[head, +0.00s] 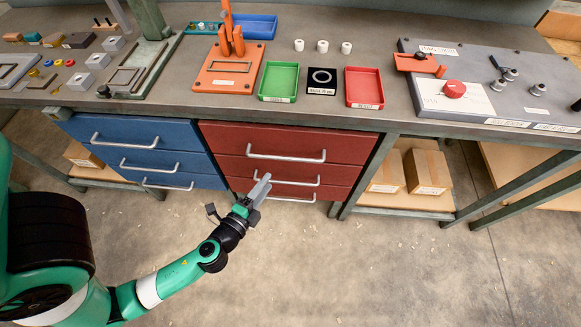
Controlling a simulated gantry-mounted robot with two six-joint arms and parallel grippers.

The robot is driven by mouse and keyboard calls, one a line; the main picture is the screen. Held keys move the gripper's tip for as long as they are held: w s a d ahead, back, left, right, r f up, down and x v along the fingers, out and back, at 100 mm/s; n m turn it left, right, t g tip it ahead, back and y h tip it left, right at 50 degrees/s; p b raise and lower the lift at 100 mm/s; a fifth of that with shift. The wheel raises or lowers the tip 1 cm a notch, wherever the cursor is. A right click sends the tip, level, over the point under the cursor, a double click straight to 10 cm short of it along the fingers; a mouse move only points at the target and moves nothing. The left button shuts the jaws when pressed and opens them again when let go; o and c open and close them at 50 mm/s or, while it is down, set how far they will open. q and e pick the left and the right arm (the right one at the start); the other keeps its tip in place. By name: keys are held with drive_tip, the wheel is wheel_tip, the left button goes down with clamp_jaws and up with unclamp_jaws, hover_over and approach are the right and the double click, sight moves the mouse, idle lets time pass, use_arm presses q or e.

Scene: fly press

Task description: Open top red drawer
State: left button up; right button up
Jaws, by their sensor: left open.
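The top red drawer (345,143) is in the middle of the head view, under the bench top, and looks shut. Its metal bar handle (287,157) runs across its front. Two more red drawers with like handles sit below it. My left gripper (266,178) is in front of the red drawers, near the left end of the middle red drawer's handle (290,181). It looks empty and open, with its fingers pointing up and to the right. I cannot tell whether it touches a drawer front. My right gripper is not in view.
Blue drawers (120,132) stand left of the red ones. The bench top (330,108) carries a green tray (279,81), a red tray (364,87) and an orange fixture (228,75). Cardboard boxes (427,171) sit on a low shelf at right. The floor (400,270) in front is clear.

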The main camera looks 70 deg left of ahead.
sight(286, 157)
use_arm(q)
drive_tip(key=x, duration=0.8)
drive_tip(key=p+x, duration=0.1)
drive_tip(key=x, duration=0.3)
drive_tip(key=shift+w+r, duration=0.25)
drive_tip(key=shift+c, duration=0.3)
clamp_jaws()
idle(0.6)
